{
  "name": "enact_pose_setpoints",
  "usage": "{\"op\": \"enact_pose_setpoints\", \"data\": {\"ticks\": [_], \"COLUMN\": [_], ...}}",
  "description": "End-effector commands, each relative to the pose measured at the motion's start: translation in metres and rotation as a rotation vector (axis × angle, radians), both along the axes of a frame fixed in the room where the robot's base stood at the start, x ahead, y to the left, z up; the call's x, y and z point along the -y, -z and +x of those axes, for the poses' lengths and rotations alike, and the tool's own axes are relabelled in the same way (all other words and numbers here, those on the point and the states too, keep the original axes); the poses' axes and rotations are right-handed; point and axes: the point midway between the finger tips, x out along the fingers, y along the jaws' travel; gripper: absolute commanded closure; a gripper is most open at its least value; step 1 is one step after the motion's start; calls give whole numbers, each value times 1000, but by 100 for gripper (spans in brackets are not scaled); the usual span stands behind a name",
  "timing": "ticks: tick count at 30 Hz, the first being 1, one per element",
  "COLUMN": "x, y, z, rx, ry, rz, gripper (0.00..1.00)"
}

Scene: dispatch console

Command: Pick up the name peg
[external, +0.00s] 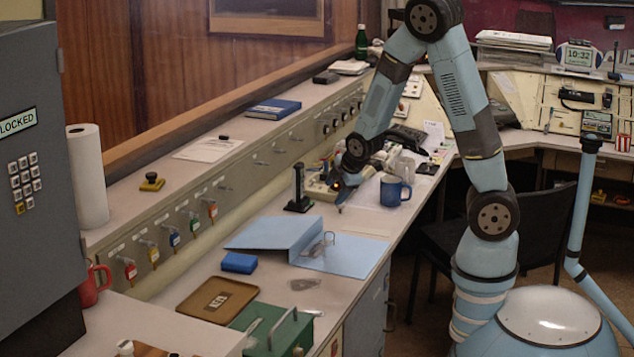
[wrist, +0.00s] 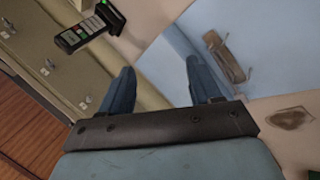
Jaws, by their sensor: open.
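I cannot pick out the name peg for certain. A small brownish clip-like piece (wrist: 228,60) lies on the blue folder (wrist: 170,60) in the wrist view. In the external view a greyish clip (external: 320,244) sits on the open blue folder (external: 345,256). A small pale labelled piece (external: 218,301) lies in the brown tray (external: 186,305). My gripper (external: 339,197) is above the desk, behind the folder and left of the blue mug (external: 393,190). In the wrist view its two blue fingers (wrist: 163,75) stand apart with nothing between them.
A blue block (external: 239,262), a green box (external: 278,330) and a dark flat patch (external: 305,284) are in front. Tagged keys (external: 130,269) hang along the left panel.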

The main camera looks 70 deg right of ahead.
Motion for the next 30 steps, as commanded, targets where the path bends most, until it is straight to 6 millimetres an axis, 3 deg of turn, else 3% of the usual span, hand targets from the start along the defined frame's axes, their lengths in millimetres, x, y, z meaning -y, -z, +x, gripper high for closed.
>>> {"op": "enact_pose_setpoints", "data": {"ticks": [6, 15, 30], "x": [32, 76, 134], "y": [42, 83, 112], "z": [8, 12, 15], "rx": [-52, -143, -353], "ry": [-123, -323, -717], "rz": [-205, -517, -1089], "gripper": [37, 37, 37]}}
